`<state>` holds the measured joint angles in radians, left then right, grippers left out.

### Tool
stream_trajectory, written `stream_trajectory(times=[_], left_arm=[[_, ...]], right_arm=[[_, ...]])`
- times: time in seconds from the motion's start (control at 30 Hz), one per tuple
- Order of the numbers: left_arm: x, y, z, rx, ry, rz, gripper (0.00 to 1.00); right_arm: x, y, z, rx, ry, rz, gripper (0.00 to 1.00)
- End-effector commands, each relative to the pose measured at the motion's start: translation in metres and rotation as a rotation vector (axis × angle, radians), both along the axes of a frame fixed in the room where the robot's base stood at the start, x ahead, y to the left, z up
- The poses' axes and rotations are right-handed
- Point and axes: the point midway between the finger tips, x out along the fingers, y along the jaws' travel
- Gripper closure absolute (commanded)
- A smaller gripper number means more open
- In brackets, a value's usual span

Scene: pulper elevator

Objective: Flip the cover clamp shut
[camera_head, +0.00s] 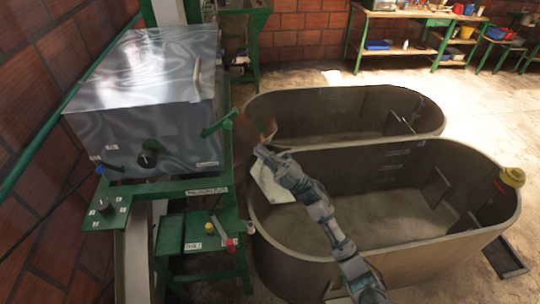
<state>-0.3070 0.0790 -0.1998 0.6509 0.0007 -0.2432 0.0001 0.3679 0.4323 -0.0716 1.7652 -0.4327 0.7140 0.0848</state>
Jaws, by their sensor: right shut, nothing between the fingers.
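A metal pulper box (150,90) with a shiny grey cover stands on a green frame at the left. A short green lever (220,122) sticks out from its right side, angled up to the right; it may be the cover clamp, but I cannot tell for sure. A pale curved handle (197,76) is on the cover's right edge. My right gripper (264,153) is shut and empty, right of the lever and apart from it, above the near tank's left end. My left gripper is not in view.
Two oval concrete tanks stand at the right, a near one (400,238) and a far one (330,103). A pale plate (272,186) lies beneath my right gripper. A black knob (149,153) is on the box front. A green bench (170,262) holds small items below.

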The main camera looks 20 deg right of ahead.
Motion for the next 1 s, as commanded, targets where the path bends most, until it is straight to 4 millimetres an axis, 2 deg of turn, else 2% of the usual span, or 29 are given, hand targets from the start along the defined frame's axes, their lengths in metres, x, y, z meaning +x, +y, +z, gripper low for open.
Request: stream_trajectory(times=[0.03,0.1,0.4,1.0], left_arm=[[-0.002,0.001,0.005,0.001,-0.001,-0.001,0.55],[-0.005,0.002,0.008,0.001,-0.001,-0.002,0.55],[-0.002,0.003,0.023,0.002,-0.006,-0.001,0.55],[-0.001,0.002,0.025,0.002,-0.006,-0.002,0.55]], right_arm=[[0.004,0.008,0.013,0.001,-0.004,0.002,1.0],[0.01,0.016,0.024,0.002,-0.003,0.002,1.0],[0.029,0.044,0.055,0.002,-0.001,0.001,1.0],[0.033,0.051,0.06,0.0,0.001,0.001,1.0]])
